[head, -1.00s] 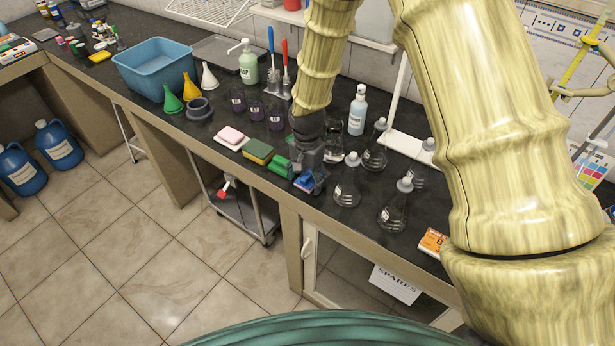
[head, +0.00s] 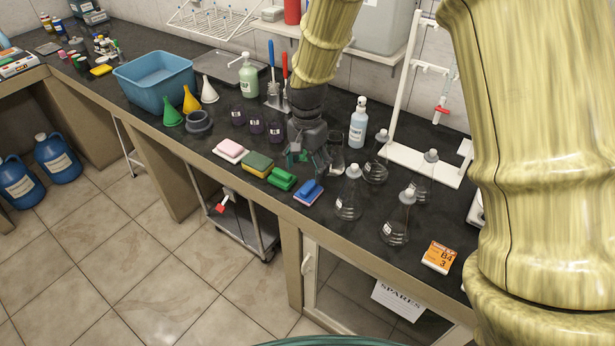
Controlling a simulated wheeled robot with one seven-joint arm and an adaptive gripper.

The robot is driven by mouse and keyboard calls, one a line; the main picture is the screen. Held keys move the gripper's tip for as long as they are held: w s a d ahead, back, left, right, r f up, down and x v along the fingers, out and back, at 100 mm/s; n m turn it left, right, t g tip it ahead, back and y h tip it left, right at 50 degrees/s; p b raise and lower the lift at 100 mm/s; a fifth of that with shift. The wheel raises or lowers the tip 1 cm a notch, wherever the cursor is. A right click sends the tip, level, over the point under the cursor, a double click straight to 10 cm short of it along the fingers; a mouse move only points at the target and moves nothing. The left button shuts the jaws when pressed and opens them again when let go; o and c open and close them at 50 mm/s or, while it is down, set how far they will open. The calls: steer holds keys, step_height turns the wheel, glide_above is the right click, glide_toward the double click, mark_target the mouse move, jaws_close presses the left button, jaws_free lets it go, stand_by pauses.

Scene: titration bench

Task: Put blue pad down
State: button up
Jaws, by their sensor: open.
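The blue pad (head: 308,192) lies on the dark benchtop (head: 270,208) near its front edge, with a thin reddish layer showing at its side. It is just right of a green pad (head: 282,179). My gripper (head: 308,160) is open and empty, above and behind the blue pad and apart from it. Its fingers point down and partly cover the bench behind the pads.
Stoppered flasks (head: 349,195) stand close to the right of the blue pad. A pink pad (head: 230,151) and a green-yellow sponge (head: 257,164) lie to the left. A beaker (head: 337,158) stands behind my gripper's right side. An orange-labelled box (head: 439,257) lies farther right.

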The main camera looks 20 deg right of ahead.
steer(key=shift+r, duration=1.3)
